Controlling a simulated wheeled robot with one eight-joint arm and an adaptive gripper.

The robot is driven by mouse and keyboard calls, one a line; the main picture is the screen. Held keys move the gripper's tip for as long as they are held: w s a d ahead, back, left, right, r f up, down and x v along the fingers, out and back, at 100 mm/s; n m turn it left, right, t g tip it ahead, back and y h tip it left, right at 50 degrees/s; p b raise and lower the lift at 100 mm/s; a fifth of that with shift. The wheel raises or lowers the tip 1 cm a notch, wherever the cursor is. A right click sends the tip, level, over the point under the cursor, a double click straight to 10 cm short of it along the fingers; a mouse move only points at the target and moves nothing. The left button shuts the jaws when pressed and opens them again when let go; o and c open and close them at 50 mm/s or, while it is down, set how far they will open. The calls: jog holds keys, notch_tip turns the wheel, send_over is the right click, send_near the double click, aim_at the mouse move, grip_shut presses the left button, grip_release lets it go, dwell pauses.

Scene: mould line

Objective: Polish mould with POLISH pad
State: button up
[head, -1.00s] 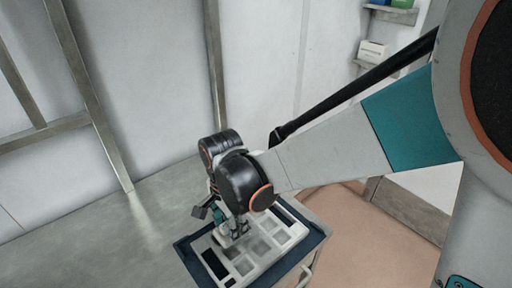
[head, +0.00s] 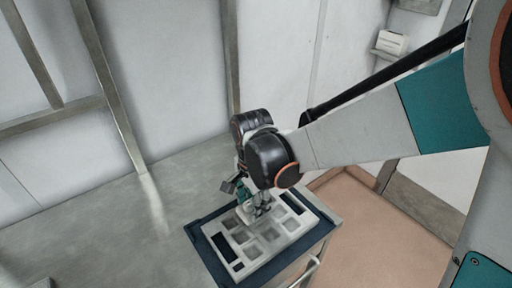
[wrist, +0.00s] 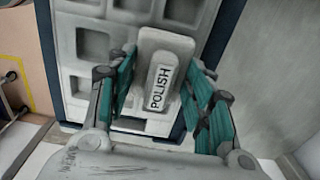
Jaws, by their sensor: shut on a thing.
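The mould (head: 240,262) is a pale grey-white block with several square cavities. It lies on a dark blue tray (head: 204,250) and also shows in the wrist view (wrist: 76,83). The POLISH pad (wrist: 159,45) is a light grey block with a white label reading POLISH. My gripper (wrist: 160,84) is shut on the pad, with one teal finger on each side of it. In the head view my gripper (head: 254,208) is over the far part of the mould, and my wrist partly hides it. I cannot tell whether the pad touches the mould.
The tray sits on a cart (head: 322,248) with a handle rail at its right side. Grey floor lies left of the cart and a tan floor area (head: 365,235) right of it. A framed wall (head: 180,80) stands behind. A shelf with a white box (head: 391,42) is at upper right.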

jog(key=shift+w+d, duration=0.75)
jog(key=shift+d, duration=0.35)
jog(key=shift+w+d, duration=0.1)
jog(key=shift+w+d, duration=0.7)
jog(key=shift+d, duration=0.35)
jog(key=shift+s+a, duration=0.1)
jog(key=shift+s+a, duration=0.4)
jog(key=shift+a, duration=0.2)
jog(key=shift+s+a, duration=0.35)
jog(key=shift+a, duration=0.2)
jog(key=shift+s+a, duration=0.1)
jog(key=shift+a, duration=0.05)
